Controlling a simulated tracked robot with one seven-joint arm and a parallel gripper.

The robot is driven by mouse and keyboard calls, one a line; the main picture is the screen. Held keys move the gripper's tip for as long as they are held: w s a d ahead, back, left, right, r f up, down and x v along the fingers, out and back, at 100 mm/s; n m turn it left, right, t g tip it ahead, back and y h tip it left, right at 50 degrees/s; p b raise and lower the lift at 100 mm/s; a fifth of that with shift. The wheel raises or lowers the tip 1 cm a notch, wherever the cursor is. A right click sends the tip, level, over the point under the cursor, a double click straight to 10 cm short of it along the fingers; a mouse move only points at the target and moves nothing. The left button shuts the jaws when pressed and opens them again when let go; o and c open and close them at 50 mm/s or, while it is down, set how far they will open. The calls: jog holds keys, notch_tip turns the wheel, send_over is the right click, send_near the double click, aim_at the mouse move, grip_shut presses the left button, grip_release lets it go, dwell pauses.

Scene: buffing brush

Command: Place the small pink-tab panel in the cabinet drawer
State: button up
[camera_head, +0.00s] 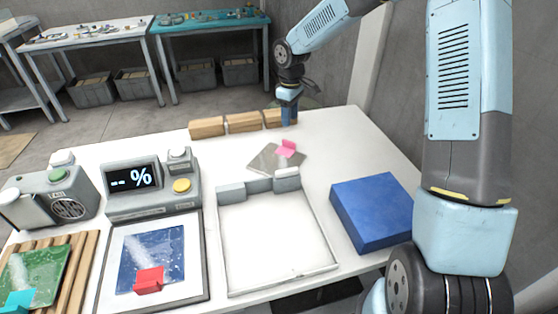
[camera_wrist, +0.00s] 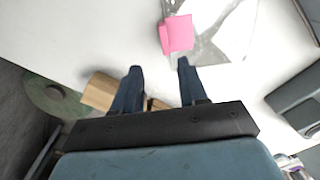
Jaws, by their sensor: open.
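The small panel (camera_head: 268,160) is a flat grey plate with a pink tab (camera_head: 287,147), lying on the white table behind the white tray. In the wrist view its pink tab (camera_wrist: 178,33) is beyond my fingertips, with the glossy grey panel (camera_wrist: 207,18) beside it. My gripper (camera_head: 290,121) points down near the table's back edge, behind the panel and by the wooden blocks. In the wrist view my gripper (camera_wrist: 159,66) has its two fingers apart with nothing between the tips. I cannot make out a cabinet drawer in either view.
Wooden blocks (camera_head: 244,123) line the back edge. A white tray (camera_head: 325,268) with grey blocks at its back stands centrally, a blue block (camera_head: 371,212) right of it. A "-- %" display unit (camera_head: 152,190), a red-tab blue panel (camera_head: 150,254) and a green panel (camera_head: 45,268) are left.

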aim_at(278, 157)
notch_tip(278, 157, down, 4)
jog(key=shift+r, duration=0.15)
jog(key=shift+s+f, duration=0.2)
jog(key=shift+f, duration=1.15)
jog(key=shift+s+f, duration=0.2)
jog(key=shift+f, duration=1.1)
jog(key=shift+c, duration=0.4)
grip_shut()
